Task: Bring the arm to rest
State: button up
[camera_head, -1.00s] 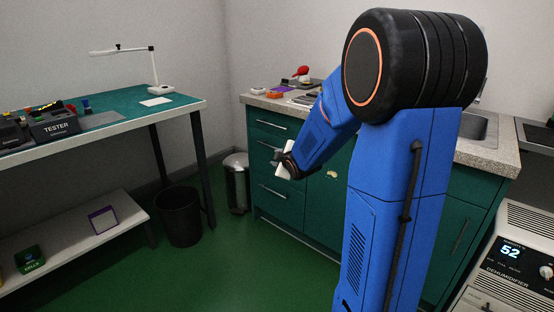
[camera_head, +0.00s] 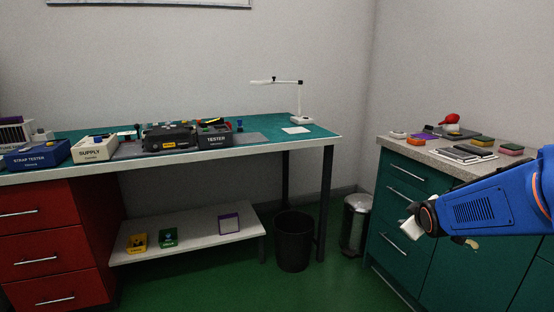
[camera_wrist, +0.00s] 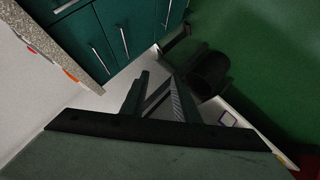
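My arm comes in from the right edge in the head view and reaches left in front of the green cabinet (camera_head: 400,200). My gripper (camera_wrist: 161,78) shows in the wrist view as two dark fingers with a gap between them. They stand apart and I see nothing held between them. In the head view the end of the arm, with a white part, hangs below counter height, and the fingers are not clear there. A small pale object near the forearm is too small to name.
The bench (camera_head: 250,148) holds a strap tester (camera_head: 37,156), supply (camera_head: 97,149), tester (camera_head: 215,134) and lamp (camera_head: 300,119). A black bin (camera_head: 293,242) and metal pedal bin (camera_head: 355,225) stand between bench and cabinet. Several small items lie on the counter (camera_head: 425,153). The green floor in front is open.

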jog(key=s+a+m+g+y, duration=0.1)
jog(key=s+a, duration=0.3)
jog(key=s, duration=0.7)
jog(key=s+a+m+g, duration=0.3)
jog(key=s+a, duration=0.2)
jog(key=s, duration=0.6)
jog(key=s+a+f+m+g+y, duration=0.1)
jog(key=s+a+m+g, duration=0.1)
jog(key=s, duration=0.9)
jog(key=shift+s+a+m+y, duration=0.3)
jog(key=shift+a+m, duration=0.2)
jog(key=shift+a, duration=0.65)
